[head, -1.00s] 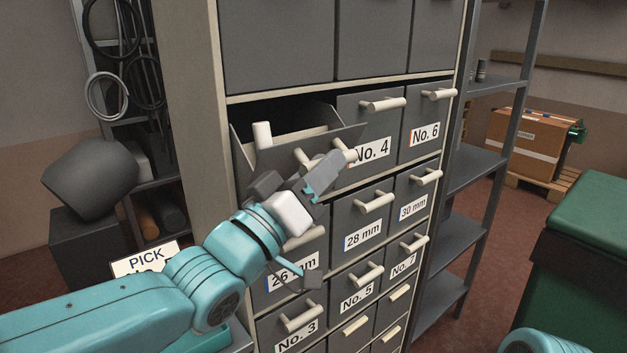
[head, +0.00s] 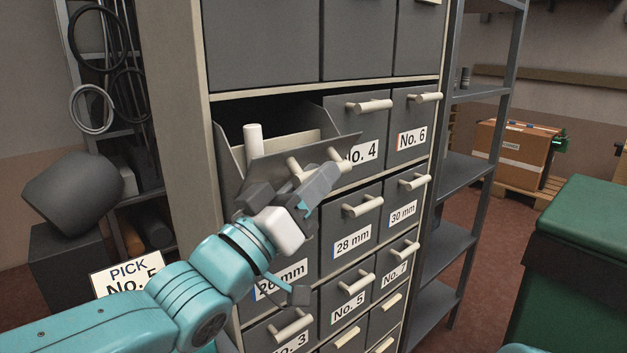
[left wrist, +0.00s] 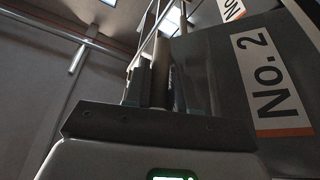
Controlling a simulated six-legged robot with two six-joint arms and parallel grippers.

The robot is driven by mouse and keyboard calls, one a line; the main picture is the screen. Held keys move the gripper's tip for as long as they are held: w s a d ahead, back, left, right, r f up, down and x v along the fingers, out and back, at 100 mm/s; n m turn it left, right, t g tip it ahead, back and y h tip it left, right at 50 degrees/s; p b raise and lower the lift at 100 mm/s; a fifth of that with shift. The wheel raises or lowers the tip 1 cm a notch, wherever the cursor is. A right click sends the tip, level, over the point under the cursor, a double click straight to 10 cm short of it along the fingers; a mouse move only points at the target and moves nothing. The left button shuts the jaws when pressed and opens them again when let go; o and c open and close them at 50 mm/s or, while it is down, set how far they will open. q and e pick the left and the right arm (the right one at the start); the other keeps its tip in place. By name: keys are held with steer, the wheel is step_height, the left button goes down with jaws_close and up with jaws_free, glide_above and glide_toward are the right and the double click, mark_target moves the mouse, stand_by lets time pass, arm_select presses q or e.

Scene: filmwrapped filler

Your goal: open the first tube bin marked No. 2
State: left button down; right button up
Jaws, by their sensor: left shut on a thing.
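The bin marked No. 2 (head: 268,168) is pulled out and tipped forward at the upper left of the small-bin rows. A white upright tube-like piece (head: 254,138) and a pale inner panel show inside it. My left gripper (head: 312,186) is shut on the bin's cream bar handle (head: 336,156), hiding part of it and the label in the head view. In the left wrist view, the No. 2 label (left wrist: 271,82) is clear on the grey front, and my left gripper (left wrist: 152,88) is at the handle. My right gripper is out of view.
Shut bins No. 4 (head: 362,135) and 28 mm (head: 352,228) stand right of and below the open one. A PICK sign (head: 127,276) is at lower left. A grey shelf rack (head: 470,178) and green container (head: 580,250) stand right.

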arm_select(q)
steer(key=c, duration=1.3)
jaws_free()
steer(key=shift+s+a+f, duration=0.15)
steer(key=shift+s+a, duration=0.05)
steer(key=shift+a, duration=0.05)
steer(key=b+v, duration=0.3)
steer(key=v, duration=1.2)
steer(key=shift+s+a, duration=0.15)
steer(key=shift+s, duration=0.15)
